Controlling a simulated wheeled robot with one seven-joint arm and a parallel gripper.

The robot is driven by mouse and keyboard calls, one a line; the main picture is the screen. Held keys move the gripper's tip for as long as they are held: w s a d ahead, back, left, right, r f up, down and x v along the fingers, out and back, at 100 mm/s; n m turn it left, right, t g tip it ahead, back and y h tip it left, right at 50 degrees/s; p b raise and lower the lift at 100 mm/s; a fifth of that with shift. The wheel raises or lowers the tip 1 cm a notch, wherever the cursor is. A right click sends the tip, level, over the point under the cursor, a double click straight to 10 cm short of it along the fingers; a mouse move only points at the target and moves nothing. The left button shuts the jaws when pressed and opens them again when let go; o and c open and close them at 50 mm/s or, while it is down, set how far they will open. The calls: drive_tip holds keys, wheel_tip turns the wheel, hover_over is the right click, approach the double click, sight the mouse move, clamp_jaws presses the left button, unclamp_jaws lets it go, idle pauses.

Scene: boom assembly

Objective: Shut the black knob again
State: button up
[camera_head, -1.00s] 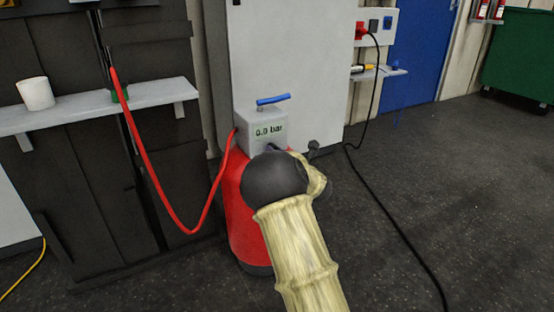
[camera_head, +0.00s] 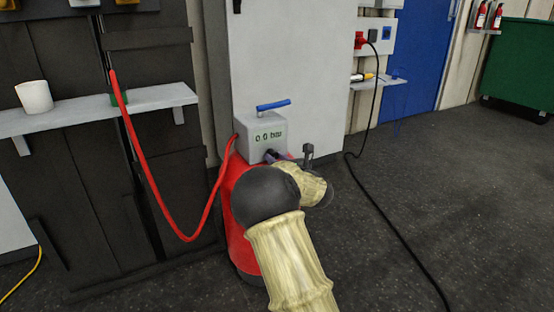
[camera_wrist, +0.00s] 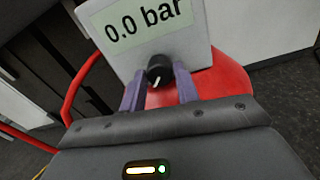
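The black knob (camera_wrist: 159,70) is on the front of the grey box (camera_wrist: 185,38), below a display that reads 0.0 bar. A white mark on the knob points down and slightly left. In the wrist view my gripper (camera_wrist: 159,82) has its two purple fingers apart, one on each side of the knob. I cannot tell whether they touch it. In the head view my gripper (camera_head: 276,156) is at the lower front of the grey box (camera_head: 263,136), and the knob is hidden there. The box sits on a red tank (camera_head: 238,215).
A blue lever (camera_head: 273,105) tops the box. A red hose (camera_head: 152,180) runs from the box to the shelf (camera_head: 90,110), where a white cup (camera_head: 34,96) stands. A black cable (camera_head: 395,225) lies on the floor at right.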

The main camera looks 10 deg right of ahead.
drive_tip(key=o, duration=0.3)
drive_tip(key=shift+s+d+r+p, duration=0.1)
drive_tip(key=shift+s+d+p, duration=0.2)
drive_tip(key=shift+s, duration=0.25)
drive_tip(key=p+v, duration=0.5)
drive_tip(key=v, duration=1.1)
drive_tip(key=shift+s+a, duration=0.1)
